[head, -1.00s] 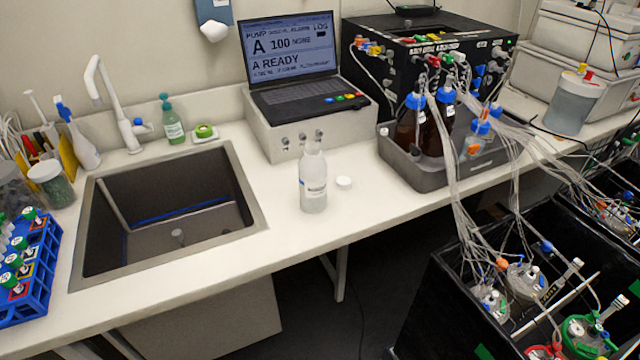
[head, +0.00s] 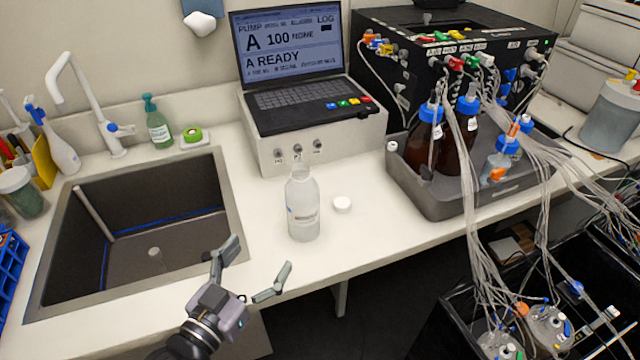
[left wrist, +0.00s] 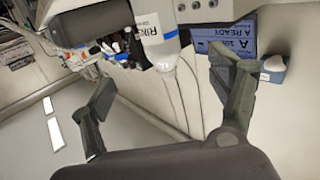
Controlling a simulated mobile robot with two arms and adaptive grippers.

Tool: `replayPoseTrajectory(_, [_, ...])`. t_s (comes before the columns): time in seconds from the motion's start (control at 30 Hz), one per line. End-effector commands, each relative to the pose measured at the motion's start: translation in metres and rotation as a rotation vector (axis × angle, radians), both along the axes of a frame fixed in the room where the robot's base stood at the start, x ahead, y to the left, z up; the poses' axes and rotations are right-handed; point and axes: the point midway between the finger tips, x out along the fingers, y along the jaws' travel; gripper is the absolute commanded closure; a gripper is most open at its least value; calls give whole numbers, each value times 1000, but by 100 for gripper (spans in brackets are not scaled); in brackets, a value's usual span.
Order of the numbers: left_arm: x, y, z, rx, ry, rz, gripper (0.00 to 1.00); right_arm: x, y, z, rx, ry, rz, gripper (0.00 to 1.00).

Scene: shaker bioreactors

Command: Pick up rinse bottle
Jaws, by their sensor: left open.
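The rinse bottle (head: 303,208) is a clear, uncapped bottle with a white label, standing upright on the counter in front of the laptop box. My right gripper is not in view.
The sink (head: 140,235) opens left of the bottle. The laptop (head: 295,75) on its white box (head: 320,145) stands behind. A grey tray (head: 450,195) with brown bottles and tubing is to the right. The counter between bottle and tray is mostly clear.

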Motion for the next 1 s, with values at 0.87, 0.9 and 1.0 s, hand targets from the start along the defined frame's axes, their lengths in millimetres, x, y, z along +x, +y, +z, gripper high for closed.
replayPoseTrajectory(0.87, [111,-60,4,-14,-26,0,18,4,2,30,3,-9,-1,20])
replayPoseTrajectory(0.9, [114,-62,4,-15,-25,0,18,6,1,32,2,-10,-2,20])
replayPoseTrajectory(1.0, [125,-68,4,-16,-25,0,18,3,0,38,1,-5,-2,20])
